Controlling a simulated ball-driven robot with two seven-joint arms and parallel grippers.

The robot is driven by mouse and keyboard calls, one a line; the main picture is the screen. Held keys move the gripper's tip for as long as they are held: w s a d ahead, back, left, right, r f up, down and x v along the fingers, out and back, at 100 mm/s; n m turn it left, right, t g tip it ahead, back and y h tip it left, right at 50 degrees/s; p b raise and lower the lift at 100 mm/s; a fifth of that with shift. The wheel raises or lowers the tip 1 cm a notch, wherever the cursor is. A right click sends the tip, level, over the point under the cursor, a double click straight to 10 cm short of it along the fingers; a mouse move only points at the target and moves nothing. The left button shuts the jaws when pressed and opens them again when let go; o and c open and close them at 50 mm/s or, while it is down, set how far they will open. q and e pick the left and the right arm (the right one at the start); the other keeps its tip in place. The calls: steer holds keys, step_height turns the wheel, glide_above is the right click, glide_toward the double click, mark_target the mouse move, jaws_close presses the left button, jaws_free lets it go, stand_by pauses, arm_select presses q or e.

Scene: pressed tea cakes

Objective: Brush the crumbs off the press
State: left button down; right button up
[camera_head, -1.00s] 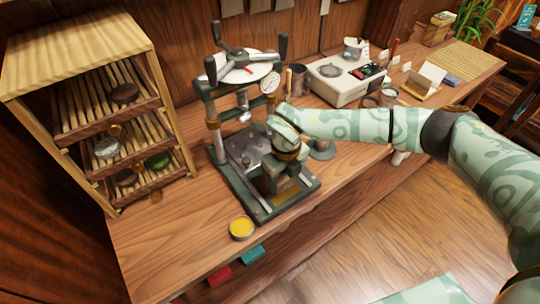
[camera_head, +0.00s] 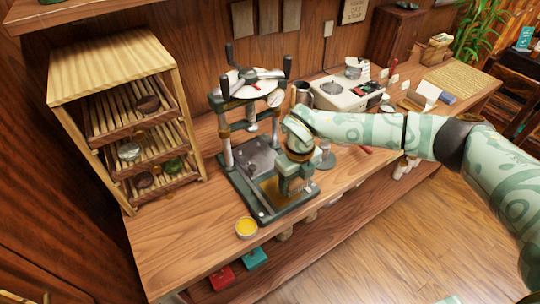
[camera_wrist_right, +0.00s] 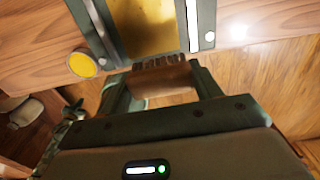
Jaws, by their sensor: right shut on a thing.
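The dark green press (camera_head: 227,155) stands on the wooden bench, with a three-armed handle on top and a brass-coloured plate (camera_head: 270,189) at the front of its base. My right gripper (camera_head: 298,186) is over the front right side of that base. In the right wrist view my right gripper (camera_wrist_right: 165,85) is shut on a brush (camera_wrist_right: 162,78) with a brown wooden back and dark bristles. The bristles point at the near edge of the brass plate (camera_wrist_right: 145,25); I cannot tell if they touch. Crumbs are too small to make out. My left gripper is out of view.
A yellow-filled round tin (camera_head: 246,228) sits at the bench's front edge, near the press. A slatted rack (camera_head: 110,75) with tea cakes stands to the left. A white appliance (camera_head: 345,95) is behind right. Bare bench lies left of the tin.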

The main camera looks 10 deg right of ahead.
step_height(320, 180, up, 2)
steer(key=shift+w+r+p, duration=0.1)
steer(key=shift+r+p, duration=0.1)
steer(key=shift+p, duration=0.5)
steer(key=shift+r, duration=0.1)
